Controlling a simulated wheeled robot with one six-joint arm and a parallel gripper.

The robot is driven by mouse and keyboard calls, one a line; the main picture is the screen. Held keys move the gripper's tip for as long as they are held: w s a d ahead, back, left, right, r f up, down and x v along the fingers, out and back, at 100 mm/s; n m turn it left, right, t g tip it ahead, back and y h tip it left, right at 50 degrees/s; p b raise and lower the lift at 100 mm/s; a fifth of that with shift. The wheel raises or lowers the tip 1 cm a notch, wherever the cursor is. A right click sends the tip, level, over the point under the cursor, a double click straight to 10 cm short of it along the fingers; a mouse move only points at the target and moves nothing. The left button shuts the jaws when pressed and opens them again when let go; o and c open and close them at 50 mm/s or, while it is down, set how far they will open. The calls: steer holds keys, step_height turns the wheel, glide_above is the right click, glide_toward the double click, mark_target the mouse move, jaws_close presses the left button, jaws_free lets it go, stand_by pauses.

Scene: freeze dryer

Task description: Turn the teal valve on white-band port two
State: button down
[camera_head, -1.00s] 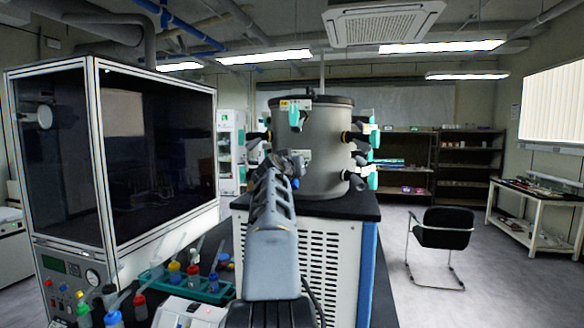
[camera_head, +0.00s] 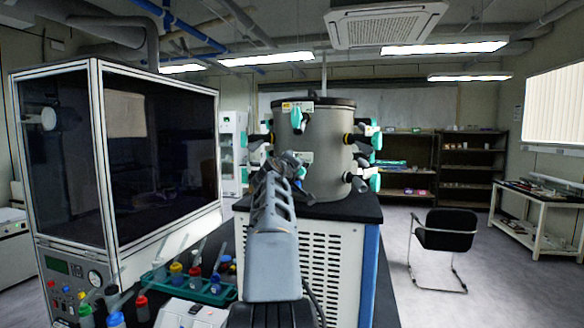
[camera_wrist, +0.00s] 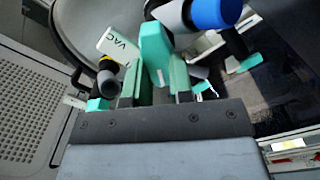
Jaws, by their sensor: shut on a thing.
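The teal valve (camera_wrist: 154,48) shows in the wrist view with its handle between the two fingers of my gripper (camera_wrist: 155,84). My gripper is shut on this handle. Beside it is a port with a white band (camera_wrist: 174,15) and a blue end (camera_wrist: 214,12). A white VAC plate (camera_wrist: 117,45) is left of the handle. In the head view my gripper (camera_head: 297,170) is at the front of the grey drum (camera_head: 325,150), and my arm and wrist hide the held valve. I cannot read a port number.
A yellow-band port (camera_wrist: 107,74) with a teal part lies left of my fingers in the wrist view. Another teal valve (camera_head: 295,120) is higher on the drum, and more valves (camera_head: 375,140) stick out at its right side. A rack of bottles (camera_head: 200,285) stands at lower left.

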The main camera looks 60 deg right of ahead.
steer(key=shift+n, duration=0.6)
steer(key=c, duration=1)
jaws_free()
steer(key=shift+d, duration=0.1)
steer(key=b+v, duration=0.5)
steer(key=v, duration=0.9)
steer(key=shift+b, duration=0.3)
steer(key=shift+w, duration=0.1)
